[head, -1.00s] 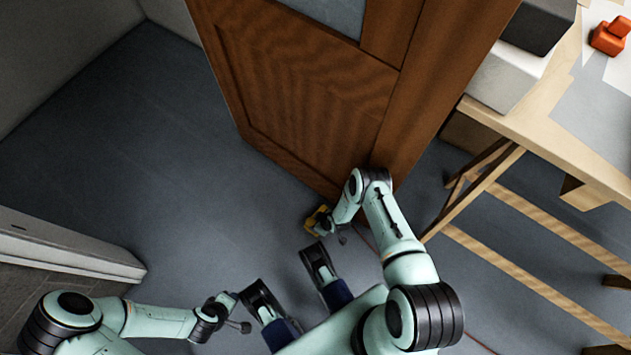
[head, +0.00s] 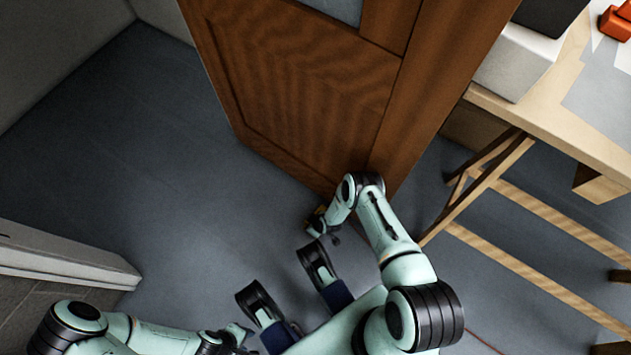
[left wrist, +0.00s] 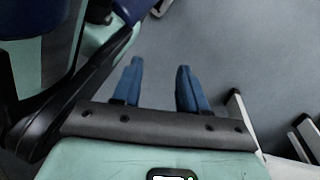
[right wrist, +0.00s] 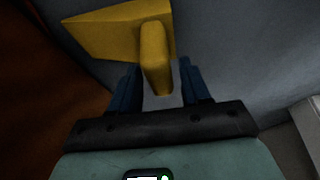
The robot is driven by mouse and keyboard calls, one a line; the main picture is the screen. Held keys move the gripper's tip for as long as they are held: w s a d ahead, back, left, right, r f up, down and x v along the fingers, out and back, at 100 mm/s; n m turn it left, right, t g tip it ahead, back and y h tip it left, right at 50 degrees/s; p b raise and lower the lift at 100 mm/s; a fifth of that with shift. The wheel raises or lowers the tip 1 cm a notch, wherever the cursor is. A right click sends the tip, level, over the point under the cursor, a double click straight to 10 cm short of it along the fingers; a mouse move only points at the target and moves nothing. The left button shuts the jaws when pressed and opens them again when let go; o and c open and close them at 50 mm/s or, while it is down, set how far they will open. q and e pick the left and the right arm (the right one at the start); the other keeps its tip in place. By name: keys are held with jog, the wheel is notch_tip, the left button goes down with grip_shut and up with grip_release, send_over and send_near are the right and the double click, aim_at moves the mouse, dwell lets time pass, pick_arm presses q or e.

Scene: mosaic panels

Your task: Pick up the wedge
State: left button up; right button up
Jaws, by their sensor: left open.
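The wedge (right wrist: 103,30) is yellow, with a flat tapered body and an upright block. It lies on the floor by the foot of the brown door; in the head view only a sliver shows behind my right gripper (head: 315,224). In the right wrist view my right gripper (right wrist: 160,75) is open, its blue fingers on either side of the wedge's upright block, with narrow gaps visible. My left gripper (head: 240,335) is low in the head view, near my base. In the left wrist view this gripper (left wrist: 160,66) is open and empty.
The brown door (head: 300,90) stands close beyond my right gripper. A wooden table (head: 545,105) with trestle legs is at the right, bearing boxes and an orange object (head: 614,24). A low white-topped ledge (head: 60,262) is at the left. The grey floor (head: 130,140) between is clear.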

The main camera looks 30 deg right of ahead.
grip_shut()
jog(key=shift+r, duration=0.1)
